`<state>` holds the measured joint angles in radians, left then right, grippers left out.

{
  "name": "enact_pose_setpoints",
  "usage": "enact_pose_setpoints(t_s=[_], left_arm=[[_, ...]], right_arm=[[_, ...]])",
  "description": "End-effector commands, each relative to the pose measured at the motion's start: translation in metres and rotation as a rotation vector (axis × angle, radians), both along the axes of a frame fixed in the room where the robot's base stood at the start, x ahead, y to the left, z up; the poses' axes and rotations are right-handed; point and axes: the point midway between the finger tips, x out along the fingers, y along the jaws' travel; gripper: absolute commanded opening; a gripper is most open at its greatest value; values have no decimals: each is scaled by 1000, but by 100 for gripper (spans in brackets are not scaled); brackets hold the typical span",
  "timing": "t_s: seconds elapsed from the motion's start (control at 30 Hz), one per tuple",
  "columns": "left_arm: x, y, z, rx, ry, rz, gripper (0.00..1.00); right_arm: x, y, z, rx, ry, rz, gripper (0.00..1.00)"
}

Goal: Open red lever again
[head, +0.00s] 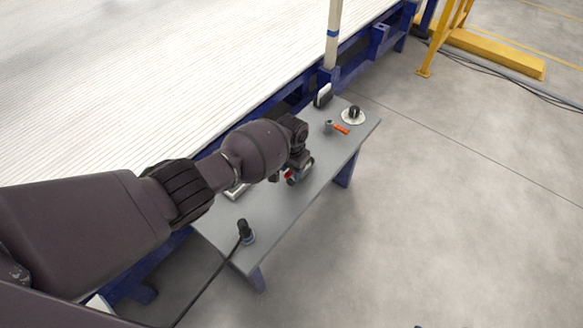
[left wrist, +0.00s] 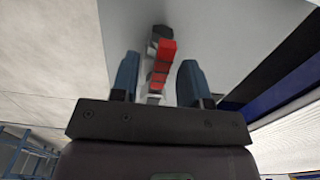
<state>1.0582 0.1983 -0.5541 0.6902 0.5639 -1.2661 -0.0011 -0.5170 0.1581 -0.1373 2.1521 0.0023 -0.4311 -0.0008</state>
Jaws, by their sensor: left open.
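The red lever (left wrist: 163,63) shows in the left wrist view as a segmented red bar on a grey and white fitting (left wrist: 158,38). It lies between the two blue-grey fingers of my left gripper (left wrist: 158,80), with a gap on each side. The gripper is open and holds nothing. In the head view, my left gripper (head: 300,174) is low over the middle of the grey table (head: 225,218), and a small bit of the red lever (head: 288,175) shows beside it. The wrist hides most of the fitting there. My right gripper is not in view.
An orange-handled valve (head: 341,128), a black knob on a white disc (head: 353,117) and a black and white box (head: 323,96) stand at the table's far end. A black upright device with a cable (head: 245,231) stands at the near end. Open floor lies to the right.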

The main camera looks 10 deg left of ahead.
Motion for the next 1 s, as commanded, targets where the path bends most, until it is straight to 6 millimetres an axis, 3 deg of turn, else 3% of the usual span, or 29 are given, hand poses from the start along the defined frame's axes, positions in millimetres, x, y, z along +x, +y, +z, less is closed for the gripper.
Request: enact_pose_setpoints(t_s=[0.27, 0.7, 1.0], left_arm=[[2, 0, 16, 0, -6, -1, 42], [2, 0, 93, -1, -8, -1, 42], [0, 0, 109, 0, -1, 0, 42]], right_arm=[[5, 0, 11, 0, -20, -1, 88], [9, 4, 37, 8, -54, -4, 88], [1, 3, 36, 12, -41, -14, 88]])
